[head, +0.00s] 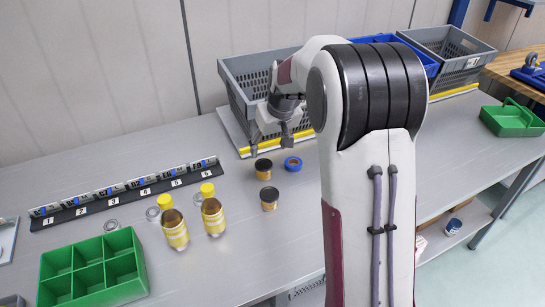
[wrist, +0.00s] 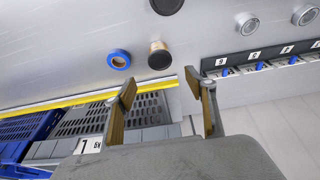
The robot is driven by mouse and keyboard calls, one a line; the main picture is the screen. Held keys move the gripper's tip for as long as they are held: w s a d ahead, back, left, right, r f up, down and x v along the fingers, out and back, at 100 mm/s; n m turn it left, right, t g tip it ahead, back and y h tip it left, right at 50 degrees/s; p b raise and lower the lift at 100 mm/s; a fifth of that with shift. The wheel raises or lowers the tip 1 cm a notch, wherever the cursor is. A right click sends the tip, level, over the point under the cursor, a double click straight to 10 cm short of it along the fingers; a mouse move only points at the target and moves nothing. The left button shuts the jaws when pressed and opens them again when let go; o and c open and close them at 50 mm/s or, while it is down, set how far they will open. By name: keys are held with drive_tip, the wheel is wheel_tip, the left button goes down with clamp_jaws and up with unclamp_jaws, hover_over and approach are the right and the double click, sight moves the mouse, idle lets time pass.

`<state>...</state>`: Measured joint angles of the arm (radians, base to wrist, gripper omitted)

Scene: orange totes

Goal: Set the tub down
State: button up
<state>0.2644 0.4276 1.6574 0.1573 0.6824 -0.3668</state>
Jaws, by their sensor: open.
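Two small tubs with black lids and tan sides stand upright on the grey table. The nearer tub to my gripper (head: 263,165) is just below the fingertips; it also shows in the wrist view (wrist: 159,60). The second tub (head: 269,199) stands closer to the table's front and is partly cut off at the top of the wrist view (wrist: 166,5). My gripper (head: 270,148) is open and empty. In the wrist view its fingers (wrist: 167,92) are spread wide, with the first tub beyond the tips and apart from them.
A blue tape ring (head: 293,164) lies right of the first tub. A grey crate (head: 235,85) stands behind the gripper, by a yellow strip. Two yellow-capped bottles (head: 175,230) (head: 213,216), a green divided tray (head: 92,270) and a numbered rack (head: 125,193) are on the left.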

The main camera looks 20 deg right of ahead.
drive_tip(key=s+a+r, duration=0.5)
drive_tip(key=s+r, duration=0.1)
drive_tip(key=s, duration=0.3)
drive_tip(key=s+a+r, duration=0.4)
drive_tip(key=s+r, duration=0.1)
drive_tip(key=s, duration=0.4)
drive_tip(key=s+a+f, duration=0.1)
drive_tip(key=s+a, duration=0.1)
drive_tip(key=s, duration=0.7)
drive_tip(key=s+a+t, duration=0.1)
drive_tip(key=s+a, duration=0.1)
drive_tip(key=s, duration=0.8)
drive_tip(key=shift+a+f, duration=0.2)
drive_tip(key=shift+f, duration=0.15)
